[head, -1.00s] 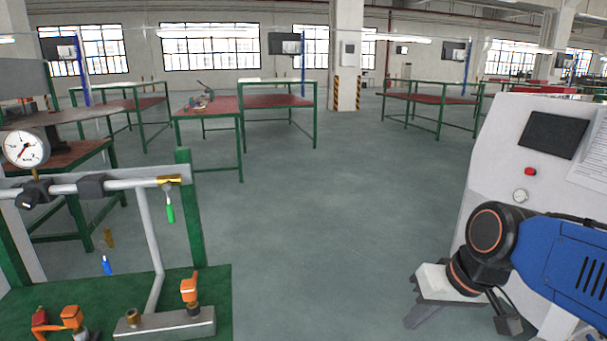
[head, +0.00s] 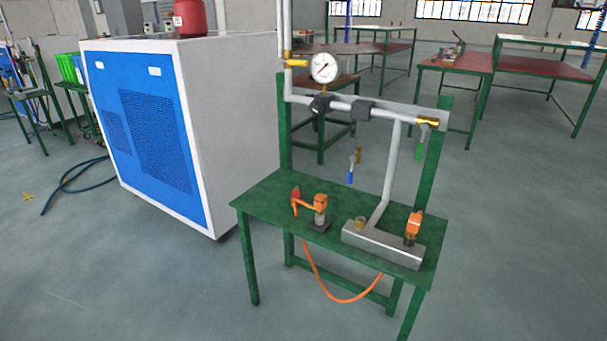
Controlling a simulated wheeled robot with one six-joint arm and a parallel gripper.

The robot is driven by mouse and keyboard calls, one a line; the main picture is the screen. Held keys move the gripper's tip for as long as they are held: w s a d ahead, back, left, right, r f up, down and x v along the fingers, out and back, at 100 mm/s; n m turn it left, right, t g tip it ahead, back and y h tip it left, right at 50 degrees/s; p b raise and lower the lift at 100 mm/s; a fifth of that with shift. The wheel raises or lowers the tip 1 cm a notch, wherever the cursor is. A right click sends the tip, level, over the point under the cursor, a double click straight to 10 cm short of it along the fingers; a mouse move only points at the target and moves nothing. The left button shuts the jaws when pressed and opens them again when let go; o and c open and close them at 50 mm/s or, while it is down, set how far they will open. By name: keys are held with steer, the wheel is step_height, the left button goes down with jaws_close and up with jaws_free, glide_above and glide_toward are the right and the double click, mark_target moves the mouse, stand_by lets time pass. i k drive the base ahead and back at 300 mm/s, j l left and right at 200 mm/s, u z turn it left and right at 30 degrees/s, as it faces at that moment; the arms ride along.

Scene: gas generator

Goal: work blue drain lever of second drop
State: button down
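A small blue lever (head: 350,177) hangs down below the grey pipe (head: 383,112) of the green bench (head: 270,203). A brass fitting (head: 358,156) shows close above and to the right of it. A longer green lever (head: 419,148) hangs under the brass valve (head: 427,122) at the pipe's right end. A round pressure gauge (head: 323,68) stands above the pipe on the left. I cannot tell which fitting counts as the second drop. My gripper and arm are out of view.
Orange-topped fittings (head: 320,203) and a metal block (head: 383,243) sit on the bench top, with an orange hose (head: 340,299) looping below. A large blue and white cabinet (head: 150,130) stands left of the bench. Floor is open in front and to the right.

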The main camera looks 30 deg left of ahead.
mark_target(351, 172)
steer(key=u, duration=1.05)
